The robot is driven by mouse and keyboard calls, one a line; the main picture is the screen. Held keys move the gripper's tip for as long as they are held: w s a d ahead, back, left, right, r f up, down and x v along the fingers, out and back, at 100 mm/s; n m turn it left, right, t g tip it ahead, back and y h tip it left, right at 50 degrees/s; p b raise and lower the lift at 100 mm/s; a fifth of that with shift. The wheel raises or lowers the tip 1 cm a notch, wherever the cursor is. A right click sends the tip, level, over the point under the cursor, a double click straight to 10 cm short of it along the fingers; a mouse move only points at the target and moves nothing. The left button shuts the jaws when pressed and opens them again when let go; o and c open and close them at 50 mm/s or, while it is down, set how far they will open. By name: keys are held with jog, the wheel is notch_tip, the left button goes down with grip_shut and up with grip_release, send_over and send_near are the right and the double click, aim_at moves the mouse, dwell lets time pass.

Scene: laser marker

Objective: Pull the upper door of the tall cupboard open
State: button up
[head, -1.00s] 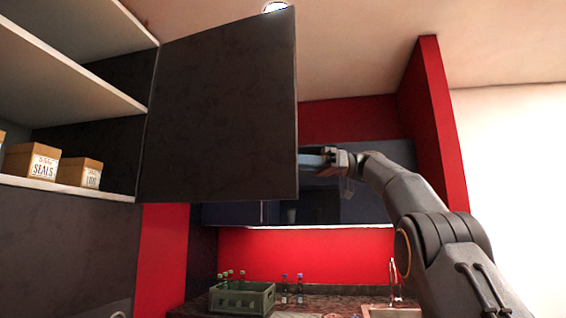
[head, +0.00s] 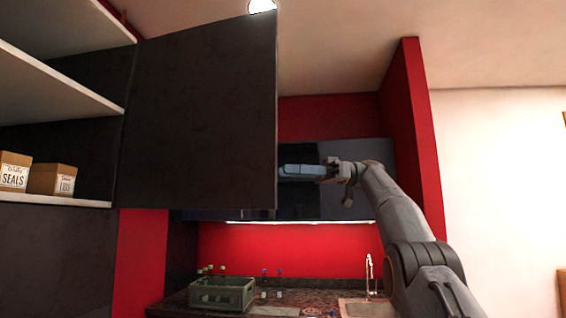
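The tall cupboard (head: 60,245) stands at the left, and its upper section with white shelves is exposed. Its dark upper door (head: 195,115) stands swung wide open, hinged on its left side, with its free edge at the right. My gripper (head: 290,171) is just right of the free edge, at the lower part of the door, pointing left. Its fingertips meet the door's edge in the picture; I cannot tell whether they touch it or are behind it. The finger gap is not clear. No handle shows on the visible door face.
Cardboard boxes (head: 50,179) sit on a cupboard shelf. Behind are a dark wall cabinet (head: 355,200), a red wall panel (head: 412,130) and a counter with a green crate (head: 222,294), small bottles and a sink (head: 365,308). Open room lies to the right.

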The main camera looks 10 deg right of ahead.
jog(key=shift+w+d+p, duration=0.1)
jog(key=shift+d+p, duration=0.2)
jog(key=shift+d, duration=0.2)
